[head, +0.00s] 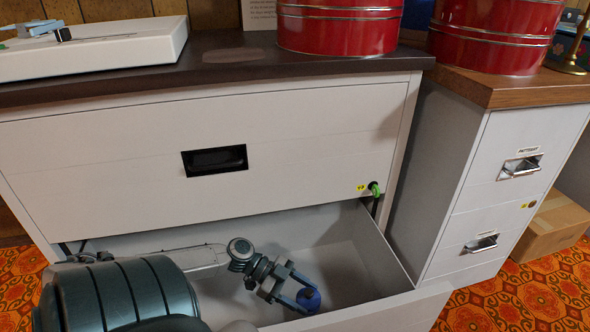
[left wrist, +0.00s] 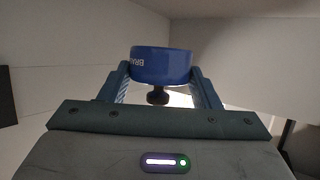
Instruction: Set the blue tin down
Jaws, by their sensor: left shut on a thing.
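The blue tin (head: 308,299) is a small round tin, low inside the open lower drawer (head: 352,250), near the drawer's front wall. My left gripper (head: 297,291) is shut on it. In the left wrist view the tin (left wrist: 161,66) sits between the two fingers of the left gripper (left wrist: 160,88), with white lettering partly readable on its side. A dark knob-like thing shows just below the tin there. I cannot tell whether the tin touches the drawer floor. My right gripper is not in view.
The closed upper drawer front (head: 300,150) stands above the open drawer. Two red tins (head: 340,25) (head: 492,35) stand on top of the cabinets. A grey filing cabinet (head: 450,180) and a cardboard box (head: 550,228) are at the right. The drawer floor around the tin looks bare.

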